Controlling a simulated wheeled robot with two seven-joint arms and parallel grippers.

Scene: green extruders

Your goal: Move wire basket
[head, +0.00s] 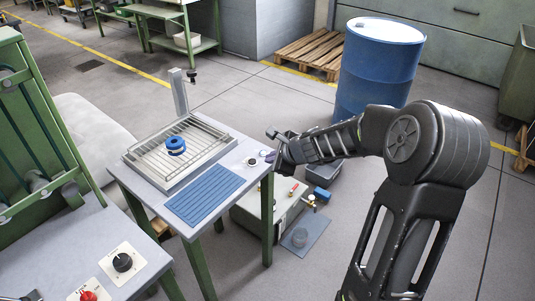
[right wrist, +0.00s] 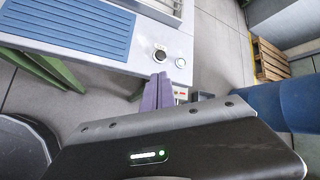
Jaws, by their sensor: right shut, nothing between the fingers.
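A shallow wire basket (head: 208,136) with metal bars sits on the small grey-topped table (head: 240,168). A blue ring-shaped roll (head: 176,145) lies in it. In the right wrist view only a corner of the basket (right wrist: 160,5) shows at the top edge. My right gripper (head: 269,157) is at the table's right edge, to the right of the basket and apart from it. Its purple fingers (right wrist: 157,92) are together and empty, beside the table edge in the right wrist view.
A ribbed blue mat (head: 204,194) lies in front of the basket, with a black knob (right wrist: 160,56) to its right. A post (head: 179,92) stands behind the basket. A green machine (head: 40,130) stands left. A blue drum (head: 380,65) and wooden pallet (head: 311,50) stand behind.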

